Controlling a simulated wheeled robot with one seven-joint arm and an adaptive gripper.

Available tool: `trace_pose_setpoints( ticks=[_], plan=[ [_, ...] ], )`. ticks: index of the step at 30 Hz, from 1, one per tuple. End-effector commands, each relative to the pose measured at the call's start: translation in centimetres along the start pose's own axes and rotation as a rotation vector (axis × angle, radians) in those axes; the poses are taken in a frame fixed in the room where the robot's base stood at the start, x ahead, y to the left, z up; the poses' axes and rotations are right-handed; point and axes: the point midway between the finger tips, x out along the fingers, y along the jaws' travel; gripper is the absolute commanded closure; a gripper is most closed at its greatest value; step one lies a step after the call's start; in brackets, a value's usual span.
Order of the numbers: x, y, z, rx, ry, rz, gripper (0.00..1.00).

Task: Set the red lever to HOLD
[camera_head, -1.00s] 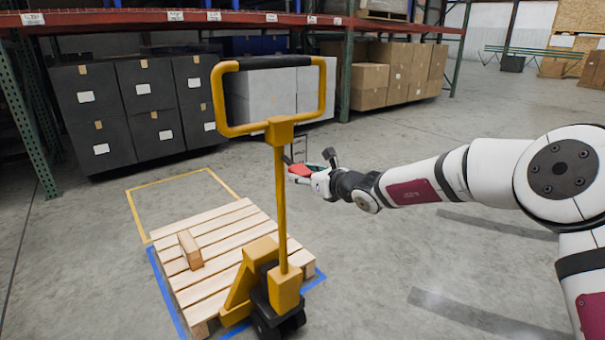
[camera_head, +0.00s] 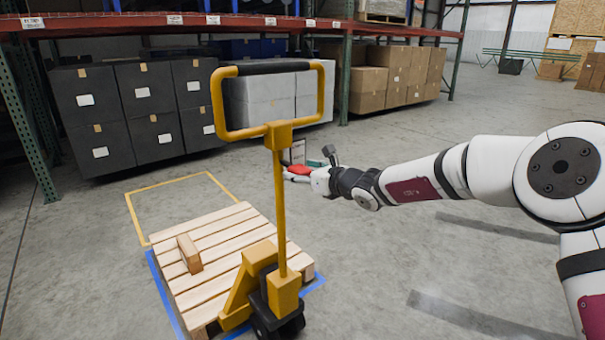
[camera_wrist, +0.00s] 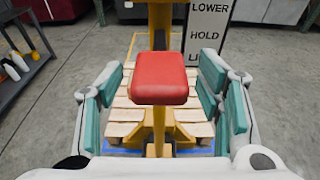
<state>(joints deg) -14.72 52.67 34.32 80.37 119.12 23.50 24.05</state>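The red lever (camera_wrist: 159,78) has a block-shaped knob, in the middle of the wrist view, on the yellow pallet jack (camera_head: 280,210). A white placard (camera_wrist: 211,30) behind it reads LOWER at the top and HOLD below; the lowest word is cut off. The knob hides its own pivot, so I cannot tell which word it is set to. My gripper (camera_wrist: 160,98) is open, with teal finger pads to the left and right of the knob and gaps on both sides. In the head view my gripper (camera_head: 312,172) is beside the jack's column, partly covering the red knob.
A wooden pallet (camera_head: 215,250) with a wood block (camera_head: 189,253) sits on the jack's forks. A yellow floor outline (camera_head: 165,183) lies behind it.

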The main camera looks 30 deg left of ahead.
Motion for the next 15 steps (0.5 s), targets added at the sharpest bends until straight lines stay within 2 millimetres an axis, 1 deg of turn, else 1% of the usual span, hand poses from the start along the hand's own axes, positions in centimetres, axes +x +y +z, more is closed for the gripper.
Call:
trace_pose_setpoints(
  ticks=[5,8,11,15],
  plan=[
    [-0.3,0.0,-0.1,0.001,0.003,0.0,0.4],
    [-1.3,-0.1,-0.1,0.0,0.004,-0.001,0.4],
    [-3.0,-0.1,-0.1,-0.001,0.004,-0.002,0.4],
    [-6.0,-0.1,-0.1,-0.001,0.004,-0.003,0.4]
  ],
)
